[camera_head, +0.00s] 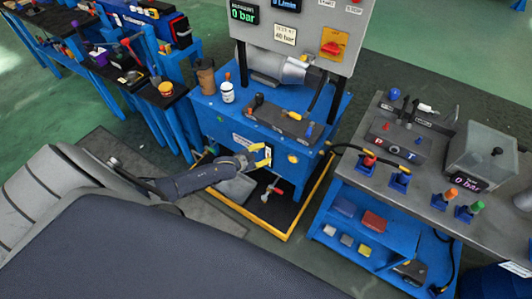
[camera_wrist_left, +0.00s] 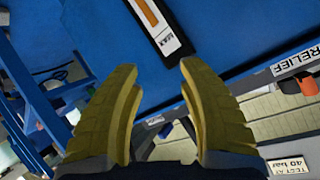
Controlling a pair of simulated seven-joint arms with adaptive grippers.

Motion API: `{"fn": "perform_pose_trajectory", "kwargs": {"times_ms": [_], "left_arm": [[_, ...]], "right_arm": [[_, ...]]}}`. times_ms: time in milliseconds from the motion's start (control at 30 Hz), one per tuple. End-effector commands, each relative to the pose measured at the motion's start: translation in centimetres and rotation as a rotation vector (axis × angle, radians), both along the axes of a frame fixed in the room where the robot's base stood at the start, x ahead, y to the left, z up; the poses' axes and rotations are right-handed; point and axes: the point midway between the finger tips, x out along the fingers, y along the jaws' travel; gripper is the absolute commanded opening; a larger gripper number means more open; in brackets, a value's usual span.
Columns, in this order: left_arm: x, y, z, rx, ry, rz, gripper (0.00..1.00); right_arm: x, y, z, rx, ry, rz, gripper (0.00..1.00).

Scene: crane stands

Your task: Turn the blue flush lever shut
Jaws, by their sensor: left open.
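A small blue handle (camera_head: 309,131), which looks like the flush lever, stands at the right front of the dark valve block (camera_head: 281,120) on the blue bench top. I cannot tell its exact turn angle at this size. My left gripper (camera_head: 264,156) has yellow fingers and is before the bench's front face, below and left of that handle, apart from it. The gripper is open and empty in the left wrist view (camera_wrist_left: 158,67). A small blue part (camera_wrist_left: 165,130) shows there between the fingers, but I cannot tell if it is the lever. My right gripper is not in view.
A level gauge marked MAX (camera_wrist_left: 160,28) is on the bench front near my fingertips. A RELIEF label (camera_wrist_left: 297,60) is at the right there. A grey panel (camera_head: 300,30) rises behind the block. A hose (camera_head: 355,150) runs to the right-hand workbench (camera_head: 455,215).

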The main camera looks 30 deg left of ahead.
Motion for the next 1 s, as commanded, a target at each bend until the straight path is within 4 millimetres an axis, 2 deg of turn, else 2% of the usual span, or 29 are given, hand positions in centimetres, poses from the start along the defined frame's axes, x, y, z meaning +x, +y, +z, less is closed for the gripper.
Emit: {"fn": "perform_pose_trajectory", "kwargs": {"times_ms": [233,700,867,933,1000], "left_arm": [[-1.2,0.0,-1.7,-0.001,0.029,0.017,0.4],[-1.4,0.0,-2.1,-0.001,0.036,0.021,0.41],[-2.7,-1.0,-3.2,-0.019,0.051,0.025,0.23],[-3.1,-2.3,-3.4,-0.057,0.049,0.041,0.15],[-3.3,-4.1,-2.7,-0.143,0.03,0.076,0.07]], "right_arm": [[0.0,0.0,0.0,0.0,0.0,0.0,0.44],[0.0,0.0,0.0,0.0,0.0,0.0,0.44],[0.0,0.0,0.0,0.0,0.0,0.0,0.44],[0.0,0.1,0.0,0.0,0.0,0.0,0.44],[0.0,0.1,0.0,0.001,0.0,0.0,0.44]]}}
